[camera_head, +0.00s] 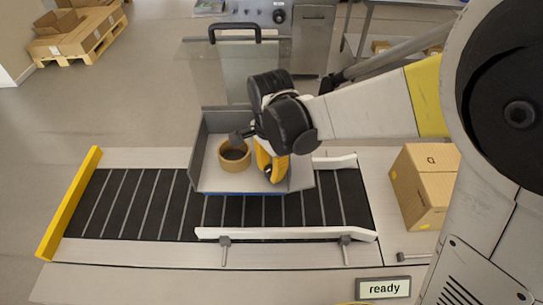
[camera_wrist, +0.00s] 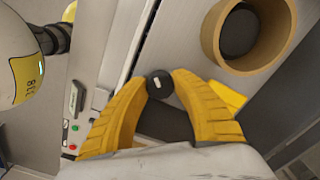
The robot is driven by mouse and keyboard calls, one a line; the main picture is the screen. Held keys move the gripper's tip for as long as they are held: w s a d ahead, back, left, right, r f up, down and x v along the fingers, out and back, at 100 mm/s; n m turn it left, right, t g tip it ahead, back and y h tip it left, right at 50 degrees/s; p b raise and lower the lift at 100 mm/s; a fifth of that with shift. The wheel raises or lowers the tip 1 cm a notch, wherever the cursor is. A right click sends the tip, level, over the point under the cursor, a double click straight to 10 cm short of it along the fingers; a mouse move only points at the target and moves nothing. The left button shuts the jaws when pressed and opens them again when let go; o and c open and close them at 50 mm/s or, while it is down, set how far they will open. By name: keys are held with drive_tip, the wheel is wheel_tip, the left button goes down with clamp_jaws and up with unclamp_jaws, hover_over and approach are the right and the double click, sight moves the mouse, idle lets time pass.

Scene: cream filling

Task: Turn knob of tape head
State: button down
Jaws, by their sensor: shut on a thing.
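In the wrist view, my gripper (camera_wrist: 160,88) has its two yellow fingers closed around a small dark round knob (camera_wrist: 160,83) with a short white mark on its face. The brown tape roll (camera_wrist: 218,50) is close by, above and to the right of the fingers. In the head view, the tape head is an open grey housing (camera_head: 298,172) over the conveyor, and the tape roll (camera_head: 234,167) sits inside it at left. My gripper (camera_head: 270,181) reaches down into the housing, right of the roll. The knob is hidden there behind my gripper.
The black conveyor (camera_head: 120,205) runs under the housing, with white guide rails (camera_head: 290,233) and a yellow end bar (camera_head: 70,203). A clear panel with a black handle (camera_head: 234,28) stands behind. A cardboard box (camera_head: 424,190) is at right. A display (camera_head: 384,288) reads "ready".

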sight(271, 170)
idle(0.4)
drive_tip(key=c, duration=1)
unclamp_jaws()
wheel_tip(271, 170, up, 8)
drive_tip(key=shift+s, duration=0.1)
